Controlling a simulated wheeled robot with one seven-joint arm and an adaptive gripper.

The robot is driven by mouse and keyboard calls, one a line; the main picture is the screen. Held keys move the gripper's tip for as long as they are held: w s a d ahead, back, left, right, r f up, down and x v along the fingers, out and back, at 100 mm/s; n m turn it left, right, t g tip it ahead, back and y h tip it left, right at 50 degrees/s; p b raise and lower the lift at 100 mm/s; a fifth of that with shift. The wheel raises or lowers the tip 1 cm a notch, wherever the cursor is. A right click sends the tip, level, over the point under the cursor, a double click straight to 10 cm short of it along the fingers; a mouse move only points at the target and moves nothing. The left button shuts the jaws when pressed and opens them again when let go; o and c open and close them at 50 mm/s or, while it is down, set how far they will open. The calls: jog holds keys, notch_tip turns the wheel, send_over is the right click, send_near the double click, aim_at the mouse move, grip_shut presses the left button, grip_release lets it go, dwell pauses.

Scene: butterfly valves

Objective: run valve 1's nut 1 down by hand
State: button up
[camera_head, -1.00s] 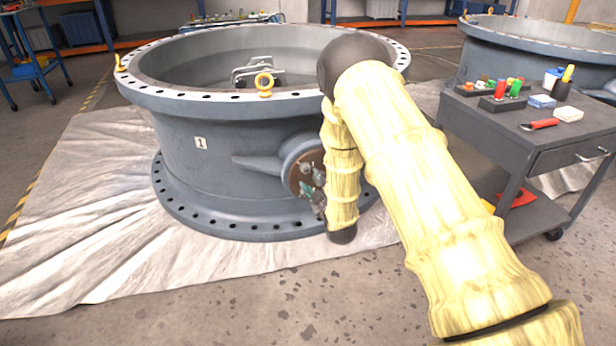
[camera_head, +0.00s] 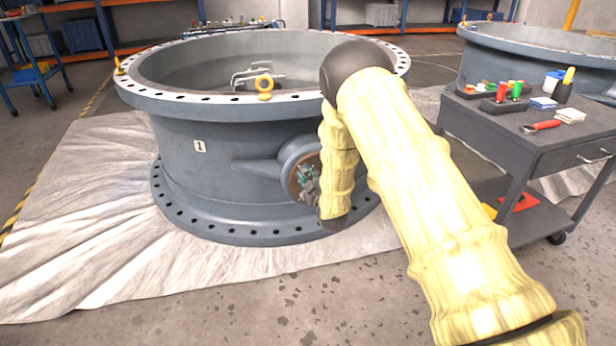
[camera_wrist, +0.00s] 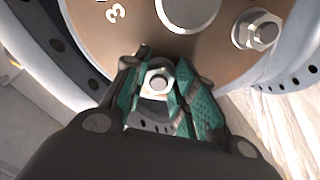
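Valve 1 (camera_head: 200,190) is a large grey ring body marked "1", standing upright on a sheet. On its side is a round brown plate (camera_head: 298,172); in the wrist view the plate (camera_wrist: 195,55) bears a "3" and a central round boss. A hex nut (camera_wrist: 158,82) on a stud lies between my gripper's green-padded fingers; its number is not visible. My gripper (camera_wrist: 163,75) has a finger close on each side of this nut; whether both pads press on it is unclear. In the head view my gripper (camera_head: 309,180) is at the plate, partly hidden by my arm.
Another nut (camera_wrist: 258,30) sits at the plate's right. A grey cart (camera_head: 535,140) with small coloured items and a red-handled tool (camera_head: 541,126) stands right of valve 1. A second valve (camera_head: 545,50) is behind it. The floor in front is clear.

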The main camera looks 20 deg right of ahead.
jog(key=c, duration=0.3)
